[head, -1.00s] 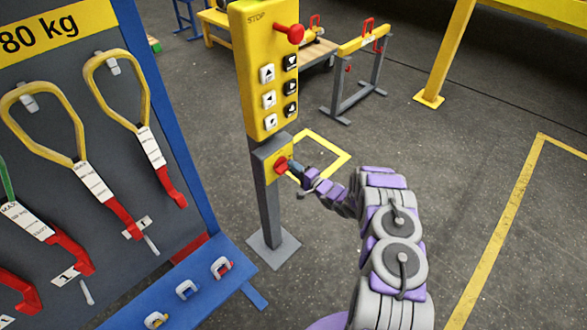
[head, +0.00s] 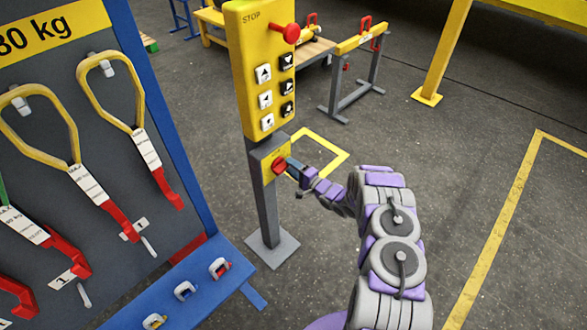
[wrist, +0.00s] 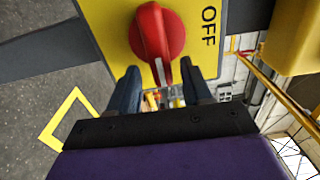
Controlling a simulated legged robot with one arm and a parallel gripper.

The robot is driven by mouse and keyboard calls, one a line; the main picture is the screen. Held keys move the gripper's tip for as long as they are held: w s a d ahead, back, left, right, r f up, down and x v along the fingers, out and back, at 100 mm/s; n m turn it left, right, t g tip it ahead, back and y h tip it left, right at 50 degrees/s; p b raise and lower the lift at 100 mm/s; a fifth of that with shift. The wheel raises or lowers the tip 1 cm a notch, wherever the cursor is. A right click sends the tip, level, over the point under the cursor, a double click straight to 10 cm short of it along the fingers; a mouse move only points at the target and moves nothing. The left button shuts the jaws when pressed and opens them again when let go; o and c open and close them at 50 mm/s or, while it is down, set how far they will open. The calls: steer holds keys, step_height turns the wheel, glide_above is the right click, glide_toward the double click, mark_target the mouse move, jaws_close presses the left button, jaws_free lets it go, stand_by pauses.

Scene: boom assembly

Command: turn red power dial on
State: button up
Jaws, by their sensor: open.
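The red power dial (head: 279,166) sits on a small yellow box low on the control post. In the wrist view the dial (wrist: 152,35) is large, with a white mark on its handle and the word OFF (wrist: 209,28) to its right on the yellow plate. My gripper (head: 293,170) is right in front of the dial. In the wrist view the two dark fingers of my gripper (wrist: 160,80) are apart, and the lower end of the dial's handle reaches between them. I cannot tell whether either finger touches it.
Above the dial is a yellow control panel (head: 241,95) with a red stop knob (head: 290,33) and several buttons. A blue-framed rack (head: 180,130) with yellow slings stands to the left. Grey floor (head: 470,200) to the right is clear.

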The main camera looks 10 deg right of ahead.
steer(key=shift+s, duration=0.1)
steer(key=p+v, duration=0.1)
steer(key=v, duration=1.6)
steer(key=shift+d+f+p, duration=0.15)
steer(key=shift+p, duration=0.15)
